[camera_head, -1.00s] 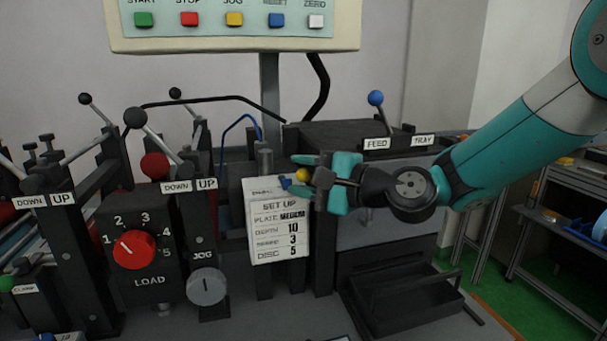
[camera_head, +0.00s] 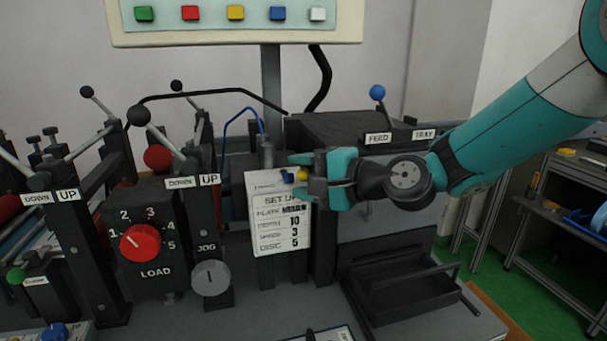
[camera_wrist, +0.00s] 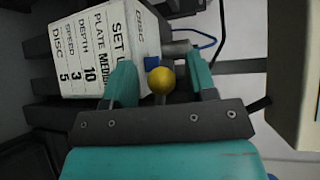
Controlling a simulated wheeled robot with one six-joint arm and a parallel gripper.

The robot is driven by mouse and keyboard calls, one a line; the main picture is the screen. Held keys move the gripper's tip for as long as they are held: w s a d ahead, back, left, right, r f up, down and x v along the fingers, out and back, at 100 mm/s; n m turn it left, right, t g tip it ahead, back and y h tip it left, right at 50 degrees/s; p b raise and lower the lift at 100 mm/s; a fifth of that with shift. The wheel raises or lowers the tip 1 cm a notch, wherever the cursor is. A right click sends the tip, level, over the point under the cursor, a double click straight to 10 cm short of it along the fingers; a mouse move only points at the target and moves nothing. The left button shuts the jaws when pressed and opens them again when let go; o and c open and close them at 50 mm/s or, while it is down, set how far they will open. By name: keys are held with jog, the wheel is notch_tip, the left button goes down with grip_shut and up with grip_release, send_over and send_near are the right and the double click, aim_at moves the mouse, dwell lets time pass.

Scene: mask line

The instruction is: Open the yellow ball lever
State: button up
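The yellow ball (camera_head: 302,174) of the lever sits at the upper right of the SET UP card (camera_head: 280,215). My gripper (camera_head: 303,173) reaches in from the right, with one finger above the ball and one below it in the head view. In the wrist view the yellow ball (camera_wrist: 160,80) lies between my gripper's two teal fingers (camera_wrist: 163,82), with a visible gap on each side. The fingers are open. A small blue part (camera_wrist: 152,63) shows just beyond the ball. The lever's stem is mostly hidden.
The white SET UP card (camera_wrist: 105,50) is close beside one finger. A blue-ball lever (camera_head: 377,92) stands behind my gripper, near the FEED and TRAY labels. A red LOAD dial (camera_head: 140,243), a grey JOG knob (camera_head: 210,278) and several black-ball levers stand left. A dark tray (camera_head: 415,300) lies below.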

dwell(0.3)
jog(key=b+v, duration=0.4)
jog(key=v, duration=1.3)
jog(key=shift+s+d, duration=0.15)
jog(key=shift+r, duration=0.15)
jog(key=s+a+f+n+g+h+p, duration=0.1)
jog(key=s+a+f+n+g+h, duration=0.15)
jog(key=s+n, duration=0.3)
jog(key=s+a+f+n+g+h, duration=0.1)
jog(key=s+f+n+g+h, duration=0.1)
jog(key=s+f+n+g, duration=0.3)
jog(key=s+d+f+n+h, duration=0.1)
jog(key=s+d+n+h, duration=0.3)
jog(key=s, duration=0.5)
jog(key=shift+d+g+h+p, duration=0.15)
jog(key=shift+g+h+p, duration=0.25)
jog(key=shift+h, duration=0.25)
jog(key=shift+w, duration=0.1)
